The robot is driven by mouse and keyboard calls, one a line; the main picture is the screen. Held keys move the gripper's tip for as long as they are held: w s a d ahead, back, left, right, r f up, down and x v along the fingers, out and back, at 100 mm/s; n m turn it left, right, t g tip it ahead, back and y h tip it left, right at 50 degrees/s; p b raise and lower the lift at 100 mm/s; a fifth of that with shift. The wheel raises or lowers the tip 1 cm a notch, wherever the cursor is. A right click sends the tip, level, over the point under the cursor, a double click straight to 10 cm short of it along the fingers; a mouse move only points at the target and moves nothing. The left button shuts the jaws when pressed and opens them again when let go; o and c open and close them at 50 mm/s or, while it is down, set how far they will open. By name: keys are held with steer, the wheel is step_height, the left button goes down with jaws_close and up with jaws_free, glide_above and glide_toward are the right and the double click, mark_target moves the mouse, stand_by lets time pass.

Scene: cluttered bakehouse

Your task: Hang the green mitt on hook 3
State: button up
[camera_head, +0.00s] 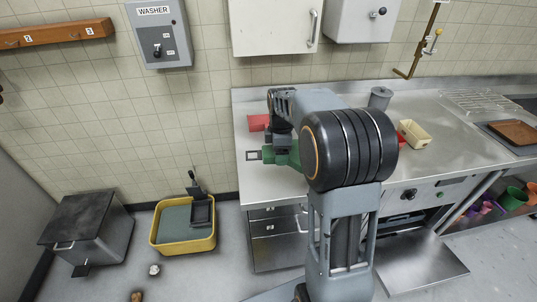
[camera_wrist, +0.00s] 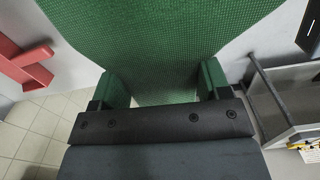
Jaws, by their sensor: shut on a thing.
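The green mitt (camera_wrist: 160,50) fills the upper middle of the wrist view, its woven face close to the camera. My gripper (camera_wrist: 163,88) is shut on it, with one finger at each side. In the head view a small part of the mitt (camera_head: 283,158) shows left of my arm, above the steel counter, with a square loop at its left end; my arm hides the rest. A wooden hook rail (camera_head: 55,33) is on the wall at the upper left, well away from my gripper. Its number labels are too small to read surely.
A steel counter (camera_head: 460,130) holds a red object (camera_head: 258,122), a grey canister (camera_head: 380,98) and a cream tub (camera_head: 415,134). The washer box (camera_head: 160,32) is on the wall right of the rail. A yellow tub (camera_head: 183,245) and a dark-lidded bin (camera_head: 85,222) stand below.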

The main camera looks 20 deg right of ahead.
steer(key=w+d+f+p, duration=0.1)
steer(key=w+f, duration=0.1)
steer(key=w, duration=0.1)
steer(key=w+d+f+p, duration=0.1)
steer(key=w+d+f, duration=0.1)
steer(key=w, duration=0.1)
steer(key=w+d+f+p, duration=0.1)
steer(key=w+f, duration=0.2)
steer(key=shift+w+d, duration=0.2)
steer(key=shift+w, duration=0.05)
steer(key=shift+w+d+f, duration=0.15)
steer(key=shift+w+f, duration=0.25)
steer(key=shift+f, duration=0.2)
steer(key=shift+w+d+f+p, duration=0.1)
steer(key=shift+w+f+p, duration=0.1)
steer(key=shift+f, duration=0.35)
steer(key=shift+w+d+f+p, duration=0.1)
steer(key=shift+w+f+p, duration=0.1)
steer(key=shift+f, duration=1.05)
steer(key=shift+s, duration=0.1)
steer(key=shift+f, duration=0.25)
steer(key=o, duration=1)
steer(key=shift+r, duration=0.1)
steer(key=shift+c, duration=0.2)
